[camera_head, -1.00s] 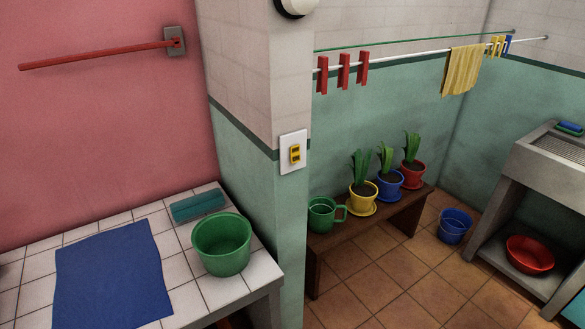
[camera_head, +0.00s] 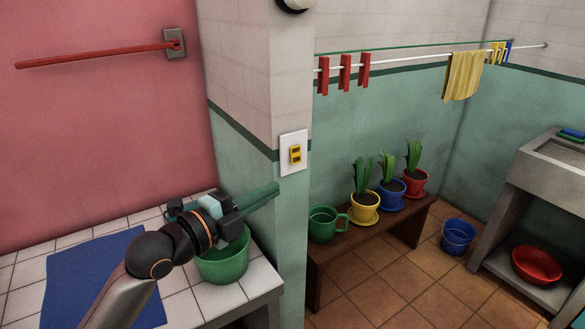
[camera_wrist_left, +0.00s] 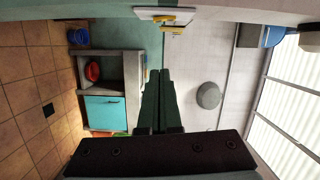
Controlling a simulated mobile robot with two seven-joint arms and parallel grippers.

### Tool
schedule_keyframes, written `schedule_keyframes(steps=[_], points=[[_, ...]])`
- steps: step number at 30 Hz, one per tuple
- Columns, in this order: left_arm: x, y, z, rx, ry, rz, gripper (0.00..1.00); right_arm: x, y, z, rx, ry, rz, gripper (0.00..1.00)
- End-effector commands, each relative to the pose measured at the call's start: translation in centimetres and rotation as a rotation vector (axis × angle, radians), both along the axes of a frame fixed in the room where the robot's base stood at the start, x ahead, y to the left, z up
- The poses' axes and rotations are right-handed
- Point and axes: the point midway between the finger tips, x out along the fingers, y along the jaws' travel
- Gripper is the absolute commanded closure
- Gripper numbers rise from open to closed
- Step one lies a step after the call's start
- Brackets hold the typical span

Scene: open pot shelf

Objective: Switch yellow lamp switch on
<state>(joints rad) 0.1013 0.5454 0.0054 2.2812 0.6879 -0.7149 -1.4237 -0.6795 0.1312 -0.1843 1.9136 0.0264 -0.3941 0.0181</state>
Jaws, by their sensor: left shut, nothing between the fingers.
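The yellow lamp switch (camera_head: 295,154) sits on a white plate (camera_head: 287,168) on the corner pillar. In the left wrist view the white plate with yellow parts (camera_wrist_left: 168,18) shows at the top, seen at a steep angle. My left gripper (camera_head: 277,187) is shut and empty. In the head view its green fingertips are below and a little left of the switch, in front of the pillar, with no clear contact. The closed fingers also show in the middle of the left wrist view (camera_wrist_left: 159,75). My right gripper is not in view.
A green bucket (camera_head: 222,268) stands on the tiled counter (camera_head: 262,278) under my left arm, beside a blue cloth (camera_head: 65,278). Right of the pillar a bench (camera_head: 320,257) holds a green mug (camera_head: 323,222) and potted plants (camera_head: 365,203). The air around the switch is clear.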

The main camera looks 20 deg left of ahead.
Motion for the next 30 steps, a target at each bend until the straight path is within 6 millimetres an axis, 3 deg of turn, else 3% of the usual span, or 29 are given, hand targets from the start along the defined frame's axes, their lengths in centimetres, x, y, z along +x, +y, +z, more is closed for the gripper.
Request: schedule_keyframes(steps=[8, 21, 30], points=[[1.8, -0.7, 0.1, -0.008, 0.002, 0.001, 1.0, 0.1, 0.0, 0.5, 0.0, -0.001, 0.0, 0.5], [9.3, -4.2, -0.2, -0.008, 0.002, 0.0, 1.0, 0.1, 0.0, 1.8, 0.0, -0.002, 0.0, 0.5], [11.4, -1.2, -0.9, -0.003, 0.004, 0.002, 1.0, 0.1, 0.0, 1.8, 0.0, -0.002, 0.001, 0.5]])
